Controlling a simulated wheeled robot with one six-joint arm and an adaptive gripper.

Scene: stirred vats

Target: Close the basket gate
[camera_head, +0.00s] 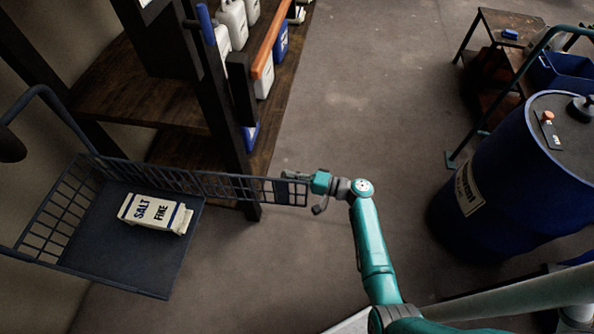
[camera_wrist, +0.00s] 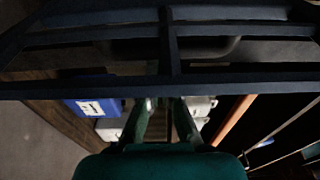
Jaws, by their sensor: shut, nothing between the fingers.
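The wire basket (camera_head: 122,262) is at the left in the head view, with a flat dark floor and grid walls. Its gate (camera_head: 256,190), a dark grid panel, stands swung out to the right, roughly in line with the basket's back wall. The basket's right side is open. My gripper (camera_head: 293,175) is at the gate's free end, shut and empty. In the wrist view the gate's bars (camera_wrist: 230,89) cross close in front of my gripper (camera_wrist: 165,104). I cannot tell whether the fingers touch the gate.
A white carton marked SALT (camera_head: 150,213) lies on the basket floor. A wooden shelf rack (camera_head: 140,95) with jugs stands behind the gate. A blue drum (camera_head: 500,180) stands at the right, near a small table (camera_head: 510,20). The floor between is clear.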

